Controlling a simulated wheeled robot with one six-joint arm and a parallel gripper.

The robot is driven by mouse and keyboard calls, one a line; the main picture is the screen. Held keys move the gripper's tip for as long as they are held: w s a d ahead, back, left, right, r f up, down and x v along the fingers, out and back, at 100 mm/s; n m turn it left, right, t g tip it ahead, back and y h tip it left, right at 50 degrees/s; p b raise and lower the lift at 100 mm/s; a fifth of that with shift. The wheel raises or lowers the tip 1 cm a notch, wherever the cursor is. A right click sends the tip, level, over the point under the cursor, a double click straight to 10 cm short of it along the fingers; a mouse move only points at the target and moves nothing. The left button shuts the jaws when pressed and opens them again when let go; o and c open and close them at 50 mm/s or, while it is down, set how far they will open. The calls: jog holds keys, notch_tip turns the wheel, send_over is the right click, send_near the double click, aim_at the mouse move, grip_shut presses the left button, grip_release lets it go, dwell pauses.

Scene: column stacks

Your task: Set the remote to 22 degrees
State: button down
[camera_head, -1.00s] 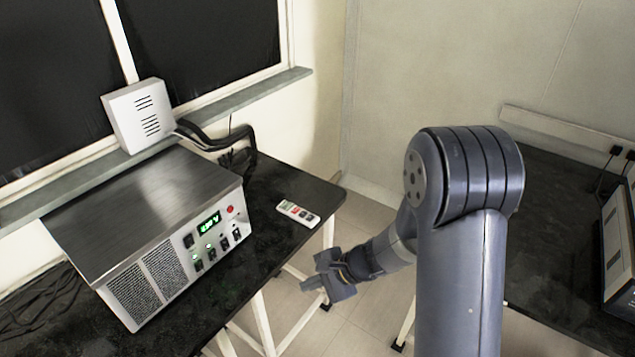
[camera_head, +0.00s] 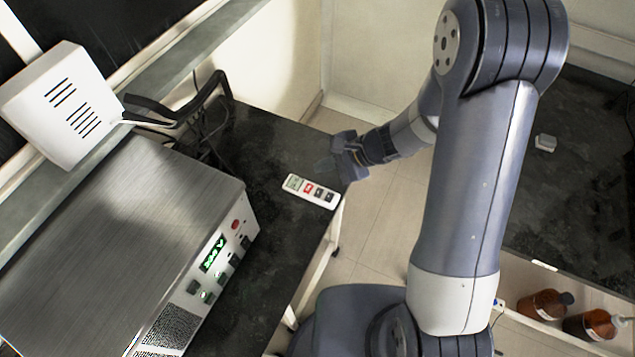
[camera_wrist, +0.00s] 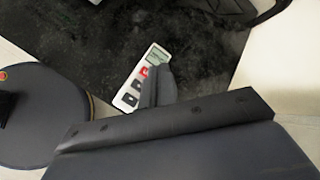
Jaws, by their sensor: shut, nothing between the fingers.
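The white remote (camera_head: 311,191) lies flat on the black table (camera_head: 262,150) near its right edge. It has a small display at one end, a red button and dark buttons. In the wrist view the remote (camera_wrist: 133,92) is partly hidden behind the shut fingers; its display end and some buttons still show. My gripper (camera_head: 328,164) is shut and empty, just beyond the remote at the table's edge in the head view. In the wrist view my gripper (camera_wrist: 160,75) points toward the remote. I cannot tell whether the fingertips touch it. The display's digits are too small to read.
A metal box (camera_head: 120,230) with a green display and switches takes up the table's left part. A white vented box (camera_head: 62,105) with black cables stands behind it. A second dark table (camera_head: 570,190) is at right. Brown bottles (camera_head: 590,325) stand lower right.

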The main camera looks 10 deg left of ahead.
jog(key=shift+f, duration=0.1)
jog(key=b, duration=0.5)
send_over(319, 193)
jog(key=d, duration=0.1)
notch_tip(319, 193, down, 8)
jog(key=shift+w+r, duration=0.1)
jog(key=shift+r, duration=0.1)
jog(key=shift+f+b, duration=0.55)
jog(key=shift+b, duration=0.25)
jog(key=shift+f+b, duration=0.2)
jog(key=shift+b, duration=0.1)
dwell(1.0)
jog(key=shift+f+b, duration=0.25)
jog(key=shift+b, duration=0.15)
jog(key=shift+f+b, duration=0.3)
jog(key=shift+b, duration=0.1)
dwell(0.6)
jog(key=shift+r, duration=0.15)
jog(key=shift+r+p, duration=0.35)
jog(key=shift+r, duration=0.3)
jog(key=shift+r, duration=0.1)
